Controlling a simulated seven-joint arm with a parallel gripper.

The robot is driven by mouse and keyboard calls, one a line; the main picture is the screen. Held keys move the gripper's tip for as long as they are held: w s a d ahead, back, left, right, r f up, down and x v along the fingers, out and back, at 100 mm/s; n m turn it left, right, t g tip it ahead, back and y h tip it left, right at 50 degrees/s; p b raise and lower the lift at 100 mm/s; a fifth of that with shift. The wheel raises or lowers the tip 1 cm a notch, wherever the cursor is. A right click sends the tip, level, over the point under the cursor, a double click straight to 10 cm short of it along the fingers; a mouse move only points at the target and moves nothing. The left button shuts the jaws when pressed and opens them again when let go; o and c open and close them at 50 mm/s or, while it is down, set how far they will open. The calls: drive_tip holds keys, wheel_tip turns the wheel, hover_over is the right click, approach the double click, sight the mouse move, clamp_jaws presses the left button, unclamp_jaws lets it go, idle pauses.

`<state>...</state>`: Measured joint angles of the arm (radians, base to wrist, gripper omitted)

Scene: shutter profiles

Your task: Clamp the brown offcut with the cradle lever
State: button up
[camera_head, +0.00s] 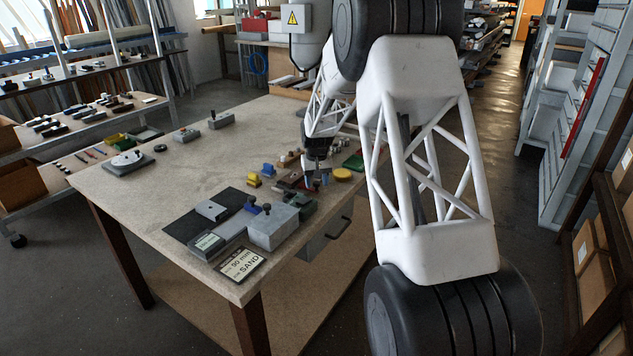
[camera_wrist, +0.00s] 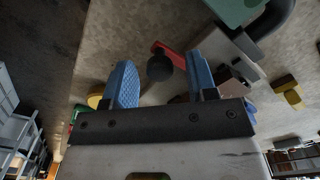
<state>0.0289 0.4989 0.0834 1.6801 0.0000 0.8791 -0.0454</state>
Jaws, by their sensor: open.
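My gripper (camera_wrist: 162,82) is open, with two blue fingertips and nothing held. In the head view my gripper (camera_head: 316,178) is low over the right part of the workbench, among small parts. In the wrist view a red lever with a black ball knob (camera_wrist: 160,66) lies between the fingertips; whether they touch it is unclear. A grey block (camera_wrist: 238,42), perhaps part of the cradle, is beside it. A dark brownish piece (camera_wrist: 240,84) shows right of the right fingertip; I cannot tell whether it is the offcut.
Yellow blocks (camera_head: 254,180), a yellow disc (camera_head: 342,174) and a green part (camera_head: 354,161) are close by. A grey box (camera_head: 272,229) and a sign (camera_head: 239,264) sit near the front edge. The workbench (camera_head: 190,165) is clear at centre left.

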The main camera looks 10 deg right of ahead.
clamp_jaws()
idle(0.3)
